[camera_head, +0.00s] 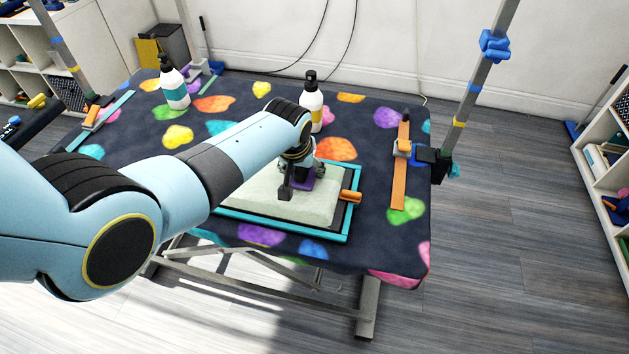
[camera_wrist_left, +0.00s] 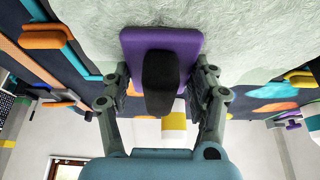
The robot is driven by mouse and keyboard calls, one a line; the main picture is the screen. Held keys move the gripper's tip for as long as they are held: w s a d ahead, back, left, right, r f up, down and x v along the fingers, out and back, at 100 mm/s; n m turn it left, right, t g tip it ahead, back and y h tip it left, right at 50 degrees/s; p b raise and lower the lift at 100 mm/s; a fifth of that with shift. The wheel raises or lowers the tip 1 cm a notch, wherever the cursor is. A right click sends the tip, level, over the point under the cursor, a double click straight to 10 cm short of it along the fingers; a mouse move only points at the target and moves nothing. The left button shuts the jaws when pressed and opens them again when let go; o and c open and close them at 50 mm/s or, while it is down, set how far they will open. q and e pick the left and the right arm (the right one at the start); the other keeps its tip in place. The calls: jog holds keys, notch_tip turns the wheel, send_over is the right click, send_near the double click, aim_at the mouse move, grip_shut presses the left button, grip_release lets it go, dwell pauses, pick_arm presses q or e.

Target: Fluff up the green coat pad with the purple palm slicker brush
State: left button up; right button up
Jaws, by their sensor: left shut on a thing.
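The pale green coat pad (camera_head: 262,198) lies in a teal-edged frame on the grooming table. My left gripper (camera_head: 299,172) is over the far right part of the pad. In the left wrist view the left gripper (camera_wrist_left: 163,95) is shut on the black handle of the purple palm slicker brush (camera_wrist_left: 163,45). The brush's purple back shows in the head view (camera_head: 303,184), partly hidden by the gripper. The brush lies against or just over the pad (camera_wrist_left: 240,35); I cannot tell whether its pins touch. My right gripper is not in view.
Two pump bottles, one with a teal label (camera_head: 174,88) and one with a yellow label (camera_head: 311,103), stand behind the pad. An orange strip (camera_head: 401,185) lies to the right. Grey posts (camera_head: 470,95) rise at the table's sides. The table's front right is clear.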

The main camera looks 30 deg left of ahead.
aim_at(274, 167)
pick_arm(q)
jog(key=shift+w+a, duration=0.25)
jog(key=shift+a, duration=0.3)
jog(key=a, duration=0.1)
jog(key=s+a+p, duration=0.1)
jog(key=a, duration=0.3)
jog(key=shift+s+a, duration=0.25)
jog(key=shift+s, duration=0.05)
jog(key=shift+s+a+f, duration=0.1)
jog(key=shift+s+a, duration=0.05)
jog(key=shift+a, duration=0.35)
jog(key=shift+a, duration=0.1)
